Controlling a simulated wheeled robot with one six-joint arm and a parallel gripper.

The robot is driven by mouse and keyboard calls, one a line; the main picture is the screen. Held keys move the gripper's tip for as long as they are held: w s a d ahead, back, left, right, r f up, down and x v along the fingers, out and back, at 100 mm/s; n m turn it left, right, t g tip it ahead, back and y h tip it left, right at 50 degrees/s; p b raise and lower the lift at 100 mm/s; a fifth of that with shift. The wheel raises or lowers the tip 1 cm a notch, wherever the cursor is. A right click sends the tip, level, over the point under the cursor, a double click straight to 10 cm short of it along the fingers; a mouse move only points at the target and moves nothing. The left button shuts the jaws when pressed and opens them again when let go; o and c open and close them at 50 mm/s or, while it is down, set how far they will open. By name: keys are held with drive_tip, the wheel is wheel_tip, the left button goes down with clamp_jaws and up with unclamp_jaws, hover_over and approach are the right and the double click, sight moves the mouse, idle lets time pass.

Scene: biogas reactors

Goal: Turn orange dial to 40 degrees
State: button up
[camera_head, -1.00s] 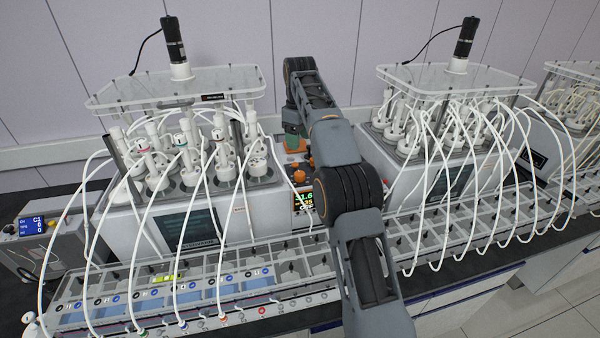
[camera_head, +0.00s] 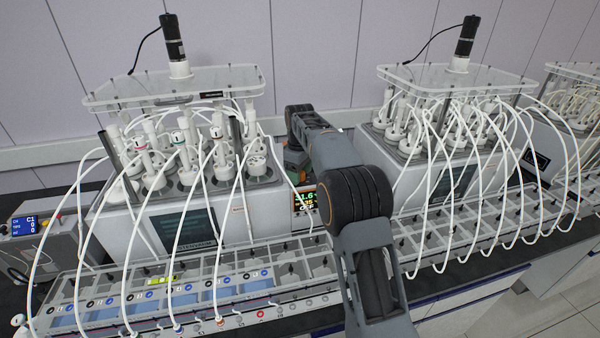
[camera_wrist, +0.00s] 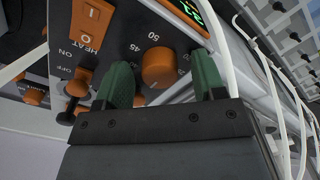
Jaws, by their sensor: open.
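The orange dial (camera_wrist: 160,67) is a round knob on a dark panel in the wrist view, with printed numbers including 50 and 45 around it. My gripper (camera_wrist: 163,64) is open, its green fingers on the left and right of the dial. The left finger covers part of the scale. In the head view, my arm hides the dial and most of the gripper.
An orange rocker switch (camera_wrist: 91,22) marked HEAT is left of the dial, and an orange toggle (camera_wrist: 76,86) is below it. A lit display (camera_head: 305,199) is on the panel beside my arm. White tubes (camera_wrist: 238,70) hang close to the right finger.

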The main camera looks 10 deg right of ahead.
drive_tip(key=shift+c, duration=0.3)
drive_tip(key=c, duration=0.9)
drive_tip(key=shift+o, duration=0.2)
drive_tip(key=m+p, duration=0.2)
drive_tip(key=m, duration=0.2)
drive_tip(key=shift+r+p, duration=0.15)
drive_tip(key=shift+p, duration=0.15)
drive_tip(key=shift+m+p, duration=0.8)
drive_tip(key=shift+m, duration=1.6)
drive_tip(key=o, duration=0.9)
